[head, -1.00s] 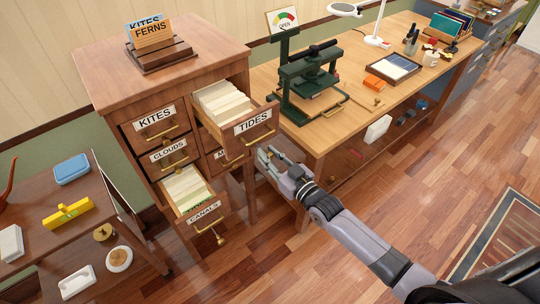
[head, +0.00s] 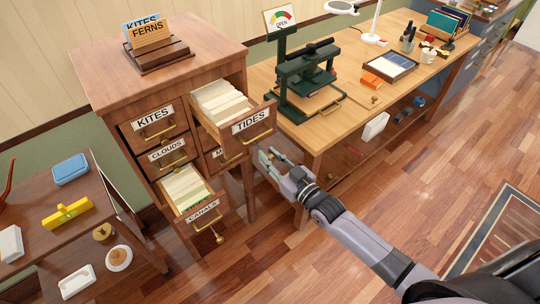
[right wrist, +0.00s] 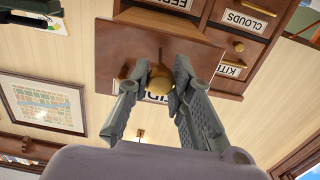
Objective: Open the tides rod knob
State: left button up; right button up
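The TIDES drawer (head: 239,127) is pulled out of the wooden cabinet, full of cards. In the right wrist view, which is upside down, a round brass knob (right wrist: 159,81) stands out at the drawer front, with part of the TIDES label (right wrist: 154,125) behind it. My right gripper (head: 268,158) is just below and right of the drawer front in the head view. In the wrist view its two fingers (right wrist: 157,84) are spread on either side of the knob; I cannot tell whether they touch it. The head view does not clearly show this knob. My left gripper is not in view.
The CANALS drawer (head: 203,211) stands open lower down, with a brass knob (head: 219,238) hanging at its front. A workbench (head: 350,103) with a green press (head: 305,80) is close right of the gripper. A small side table (head: 35,237) stands left. Floor in front is clear.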

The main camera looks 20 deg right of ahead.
jog(key=o, duration=0.4)
jog(key=shift+w, duration=0.1)
jog(key=shift+o, duration=0.2)
jog(key=v, duration=1.2)
